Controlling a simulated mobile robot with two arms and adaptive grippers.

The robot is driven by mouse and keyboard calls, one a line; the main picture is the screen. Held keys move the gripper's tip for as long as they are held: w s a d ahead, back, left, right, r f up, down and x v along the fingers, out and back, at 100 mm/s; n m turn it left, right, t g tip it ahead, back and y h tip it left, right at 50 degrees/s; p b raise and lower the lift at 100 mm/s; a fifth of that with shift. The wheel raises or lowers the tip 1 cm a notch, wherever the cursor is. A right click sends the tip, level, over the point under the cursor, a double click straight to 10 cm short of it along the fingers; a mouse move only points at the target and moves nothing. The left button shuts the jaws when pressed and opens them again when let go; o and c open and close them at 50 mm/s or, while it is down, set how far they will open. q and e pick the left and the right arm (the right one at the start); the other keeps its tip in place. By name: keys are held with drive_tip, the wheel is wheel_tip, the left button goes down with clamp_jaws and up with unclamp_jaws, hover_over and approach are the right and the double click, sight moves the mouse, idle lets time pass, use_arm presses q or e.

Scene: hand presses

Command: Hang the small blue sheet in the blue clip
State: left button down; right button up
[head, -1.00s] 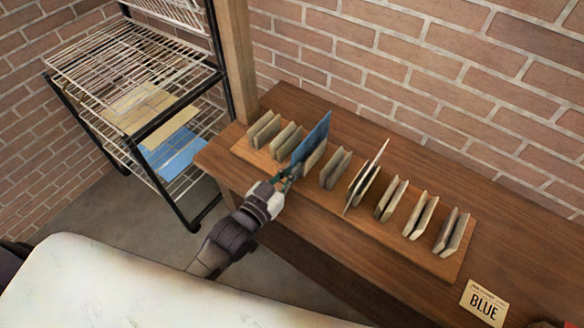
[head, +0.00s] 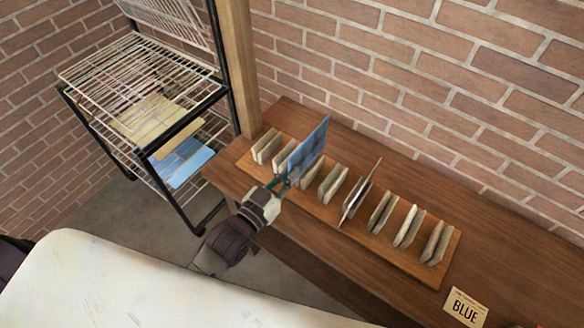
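A small blue sheet (head: 308,148) stands nearly upright above the wooden clip board, held at its lower near edge by my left gripper (head: 284,184). The sheet overlaps the second clip from the left (head: 281,163) and is close to the third clip (head: 311,173); I cannot tell whether it touches either. The clips in the row all look beige; none shows blue. A card reading BLUE (head: 465,308) lies on the table at the lower right. My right gripper is not in view.
A pale sheet (head: 371,178) stands in a clip mid-row. Several empty clips (head: 437,243) follow to its right. A wire rack (head: 140,70) at left holds a beige sheet (head: 158,122) and a blue sheet (head: 186,163). A brick wall (head: 420,80) stands behind the table.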

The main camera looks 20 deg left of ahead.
use_arm(q)
drive_tip(key=shift+p+v, duration=0.85)
drive_tip(key=shift+v, duration=1.85)
